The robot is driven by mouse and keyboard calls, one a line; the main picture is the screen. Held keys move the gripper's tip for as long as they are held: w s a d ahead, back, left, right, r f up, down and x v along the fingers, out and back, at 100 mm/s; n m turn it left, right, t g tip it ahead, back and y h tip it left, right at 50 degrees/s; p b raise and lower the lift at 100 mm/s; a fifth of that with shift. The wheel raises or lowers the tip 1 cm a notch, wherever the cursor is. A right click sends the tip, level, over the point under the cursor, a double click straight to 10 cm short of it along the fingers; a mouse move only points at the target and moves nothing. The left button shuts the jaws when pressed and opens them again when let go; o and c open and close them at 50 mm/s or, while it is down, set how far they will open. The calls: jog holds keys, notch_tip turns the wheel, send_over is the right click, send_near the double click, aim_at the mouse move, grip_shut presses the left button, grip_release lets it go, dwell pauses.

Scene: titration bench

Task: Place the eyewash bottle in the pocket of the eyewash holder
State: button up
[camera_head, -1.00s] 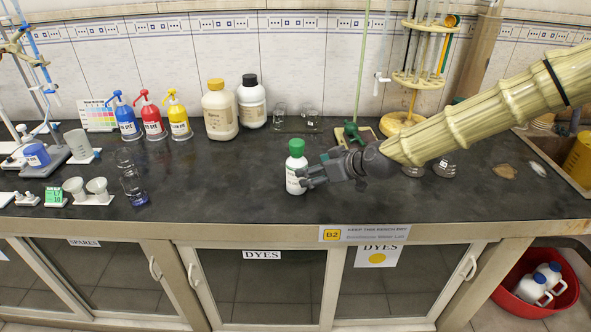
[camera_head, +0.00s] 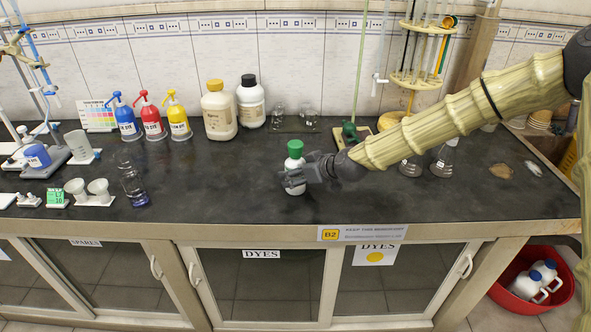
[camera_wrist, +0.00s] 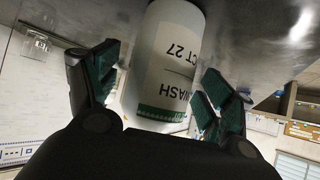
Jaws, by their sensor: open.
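The eyewash bottle (camera_head: 295,165) is white with a green cap and stands upright on the dark bench near its front edge. My gripper (camera_head: 293,180) is at the bottle's body, below the cap, reaching in from the right. In the wrist view the bottle (camera_wrist: 168,62) shows large and inverted between the two green-padded fingers of my gripper (camera_wrist: 163,80). The fingers are open on either side of it, with a gap visible at least on the right. I cannot make out the eyewash holder or its pocket in these frames.
Blue, red and yellow pump bottles (camera_head: 152,120) and two larger bottles (camera_head: 219,110) stand at the back. Dark glassware (camera_head: 132,180) is to the left. The bench just left of the eyewash bottle is clear.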

jog(key=shift+w+a+f, duration=0.2)
jog(key=shift+w+f, duration=0.05)
jog(key=shift+c, duration=0.3)
jog(key=c, duration=1.4)
jog(key=shift+r, duration=0.1)
jog(key=shift+c, duration=0.5)
jog(key=shift+r, duration=0.1)
